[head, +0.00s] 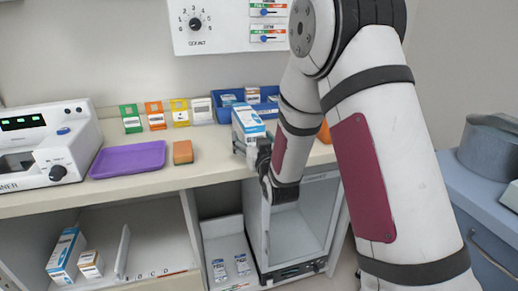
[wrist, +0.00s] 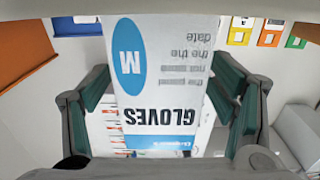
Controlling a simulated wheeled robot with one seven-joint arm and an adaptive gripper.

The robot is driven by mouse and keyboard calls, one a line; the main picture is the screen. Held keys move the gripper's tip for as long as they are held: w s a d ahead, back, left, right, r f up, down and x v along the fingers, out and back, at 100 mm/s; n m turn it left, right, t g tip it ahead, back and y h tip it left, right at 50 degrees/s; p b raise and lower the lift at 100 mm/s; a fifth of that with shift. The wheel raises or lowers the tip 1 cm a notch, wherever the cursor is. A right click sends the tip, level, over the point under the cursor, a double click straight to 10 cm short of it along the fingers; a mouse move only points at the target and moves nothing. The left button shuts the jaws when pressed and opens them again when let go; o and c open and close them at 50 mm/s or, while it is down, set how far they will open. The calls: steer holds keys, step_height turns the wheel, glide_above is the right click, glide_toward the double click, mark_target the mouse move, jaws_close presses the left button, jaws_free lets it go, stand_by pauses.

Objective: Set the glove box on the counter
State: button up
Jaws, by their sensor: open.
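The glove box (head: 248,122) is white and blue and stands upright at the counter (head: 217,172), near its front edge and before the blue bin. My gripper (head: 250,148) is at the box's lower part, hiding its base, so I cannot tell whether it rests fully on the counter. In the wrist view the box (wrist: 165,75), marked "GLOVES" and "M", fills the space between my two fingers. The fingers are open, one on each side, with narrow gaps to the box.
A purple tray (head: 127,159), a brown block (head: 182,152) and several coloured card holders stand left of the box. A blue bin (head: 227,100) is behind it. A white machine (head: 45,145) stands at far left. Open shelves below hold boxes (head: 66,256).

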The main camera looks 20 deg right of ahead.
steer(key=s, duration=0.8)
steer(key=shift+s, duration=0.25)
steer(key=shift+r, duration=0.1)
steer(key=s+r+g, duration=0.2)
steer(key=s+g, duration=0.6)
steer(key=s, duration=1.2)
steer(key=s+r+g, duration=0.3)
steer(key=s+g, duration=0.5)
steer(key=s, duration=1.3)
steer(key=shift+r+g, duration=0.2)
steer(key=shift+g, duration=0.1)
steer(key=shift+d, duration=0.1)
step_height(320, 180, up, 16)
steer(key=t+p, duration=0.2)
steer(key=p, duration=1.2)
steer(key=shift+f+t, duration=0.15)
steer(key=shift+t, duration=0.25)
